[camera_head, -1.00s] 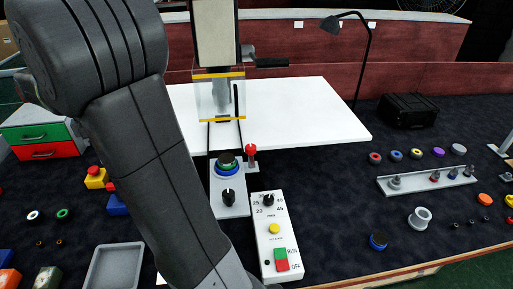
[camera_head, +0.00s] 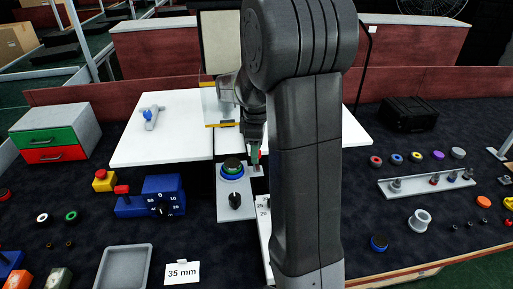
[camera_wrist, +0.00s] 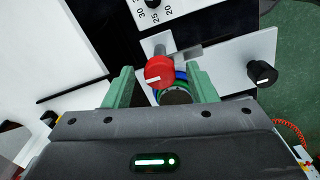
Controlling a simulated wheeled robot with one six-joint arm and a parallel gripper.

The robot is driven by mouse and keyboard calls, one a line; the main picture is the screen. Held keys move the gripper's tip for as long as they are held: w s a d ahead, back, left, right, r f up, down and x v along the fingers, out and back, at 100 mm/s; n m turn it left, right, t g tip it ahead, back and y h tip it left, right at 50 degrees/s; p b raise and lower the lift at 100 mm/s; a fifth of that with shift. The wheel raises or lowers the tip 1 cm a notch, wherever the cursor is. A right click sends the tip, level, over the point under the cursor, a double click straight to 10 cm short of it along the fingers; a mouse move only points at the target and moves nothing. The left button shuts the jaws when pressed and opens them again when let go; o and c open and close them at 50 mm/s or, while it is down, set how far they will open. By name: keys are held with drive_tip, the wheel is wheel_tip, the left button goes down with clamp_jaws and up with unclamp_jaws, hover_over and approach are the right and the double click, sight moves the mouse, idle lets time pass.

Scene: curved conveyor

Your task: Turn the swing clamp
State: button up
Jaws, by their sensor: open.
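The swing clamp shows in the wrist view as a round red knob (camera_wrist: 159,71) with a white mark, and a grey metal piece lies beside it. In the head view its red top (camera_head: 259,154) is partly hidden behind my gripper. My gripper (camera_head: 254,150) points down over it, and my arm covers much of that area. In the wrist view the two green fingers of my gripper (camera_wrist: 162,78) are apart, one on each side of the red knob. A gap shows on both sides, so they look clear of it.
A white plate with a green-and-blue button (camera_head: 232,168) and a black knob (camera_head: 235,201) stands close by. A dial panel (camera_head: 263,222) is partly behind my arm. The white table (camera_head: 160,145) lies behind. A blue box (camera_head: 163,193) stands to the left.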

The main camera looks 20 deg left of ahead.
drive_tip(key=c, duration=1)
drive_tip(key=shift+m, duration=0.3)
drive_tip(key=m, duration=1.3)
drive_tip(key=shift+a+m+p, duration=0.1)
drive_tip(key=shift+m+p, duration=0.2)
drive_tip(key=shift+m, duration=1.9)
